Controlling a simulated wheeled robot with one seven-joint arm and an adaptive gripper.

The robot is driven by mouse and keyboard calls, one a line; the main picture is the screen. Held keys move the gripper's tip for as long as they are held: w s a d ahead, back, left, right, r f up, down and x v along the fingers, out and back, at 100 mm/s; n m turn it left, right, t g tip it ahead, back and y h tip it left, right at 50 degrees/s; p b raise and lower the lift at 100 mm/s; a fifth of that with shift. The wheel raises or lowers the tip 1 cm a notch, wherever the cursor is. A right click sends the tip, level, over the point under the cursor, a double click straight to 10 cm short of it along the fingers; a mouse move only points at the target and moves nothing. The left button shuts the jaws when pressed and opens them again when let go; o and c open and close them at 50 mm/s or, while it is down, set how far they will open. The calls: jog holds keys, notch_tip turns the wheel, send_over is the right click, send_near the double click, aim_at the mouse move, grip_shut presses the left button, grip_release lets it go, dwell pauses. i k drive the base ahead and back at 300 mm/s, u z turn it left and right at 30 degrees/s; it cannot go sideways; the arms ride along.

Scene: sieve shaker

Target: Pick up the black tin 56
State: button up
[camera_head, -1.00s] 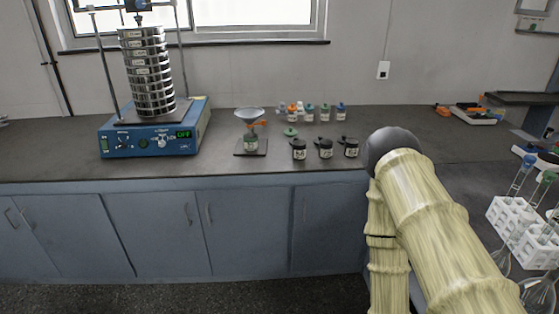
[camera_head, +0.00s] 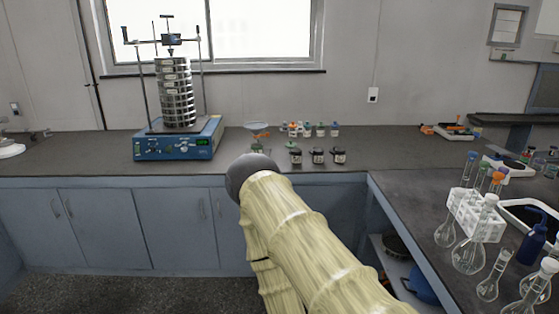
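Three small black tins with pale labels stand in a row on the dark back bench: a left one (camera_head: 295,155), a middle one (camera_head: 317,155) and a right one (camera_head: 339,155). The labels are too small to read, so I cannot tell which is tin 56. They stand upright, just beyond and to the right of my arm's dark rounded joint. My arm, in a pale cover, rises from the lower right. My gripper is not in view.
A blue sieve shaker (camera_head: 178,140) with a sieve stack (camera_head: 175,92) stands left. Small coloured-cap bottles (camera_head: 308,130) stand behind the tins. The right bench holds a white rack (camera_head: 474,214) and glass flasks (camera_head: 468,252).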

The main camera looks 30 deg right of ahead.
aim_at(296, 154)
jog(key=u, duration=0.7)
jog(key=i, duration=1.8)
jog(key=z, duration=1)
jog(key=i, duration=0.65)
jog(key=z, duration=0.75)
